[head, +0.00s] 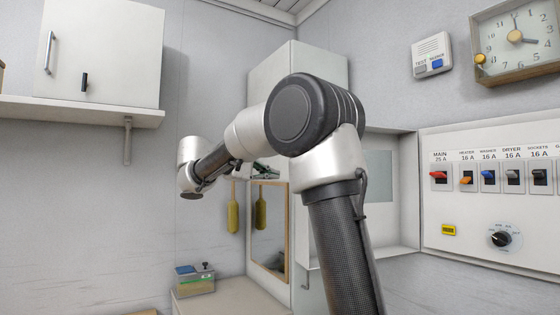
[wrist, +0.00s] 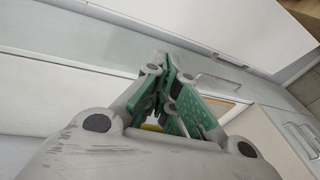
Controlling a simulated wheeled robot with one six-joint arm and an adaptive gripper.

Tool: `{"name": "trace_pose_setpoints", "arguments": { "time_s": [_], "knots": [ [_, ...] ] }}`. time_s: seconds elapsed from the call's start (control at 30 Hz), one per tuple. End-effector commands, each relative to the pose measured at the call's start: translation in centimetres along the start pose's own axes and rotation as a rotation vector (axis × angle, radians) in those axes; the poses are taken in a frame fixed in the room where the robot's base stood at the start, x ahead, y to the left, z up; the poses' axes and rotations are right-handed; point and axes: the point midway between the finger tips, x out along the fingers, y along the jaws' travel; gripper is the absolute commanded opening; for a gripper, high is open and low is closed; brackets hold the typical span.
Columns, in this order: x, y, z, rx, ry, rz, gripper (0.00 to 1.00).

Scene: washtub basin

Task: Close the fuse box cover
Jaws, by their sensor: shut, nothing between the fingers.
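The fuse box (head: 490,215) is a white panel on the right wall, with a row of coloured switches and a black dial facing out. Left of it, a white shallow-framed piece with a pale window (head: 378,176) stands open and looks like its cover; my arm hides part of it. My gripper (wrist: 172,72) is shut and empty in the wrist view, with green fingers together. In front of it are white surfaces and a pale-green band that I cannot identify surely. In the head view, the gripper is small and partly hidden behind my forearm.
A white wall cabinet (head: 100,50) and shelf are at upper left; another cabinet (head: 270,75) is behind my arm. A clock (head: 515,38) hangs upper right.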

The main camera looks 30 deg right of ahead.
Motion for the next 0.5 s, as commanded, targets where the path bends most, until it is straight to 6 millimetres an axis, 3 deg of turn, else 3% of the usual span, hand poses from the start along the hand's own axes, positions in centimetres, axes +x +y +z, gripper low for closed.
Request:
{"name": "trace_pose_setpoints", "arguments": {
  "time_s": [0.1,0.23,0.37,0.5],
  "knots": [
    [-1.6,3.1,-1.7,0.047,-0.014,0.136,0.0],
    [-2.2,4.6,-2.2,0.074,-0.021,0.2,0.0],
    [-0.8,4.9,-2.1,0.075,-0.024,0.202,0.0],
    [1.9,5.5,-2.0,0.074,-0.025,0.202,0.0]
  ]
}}
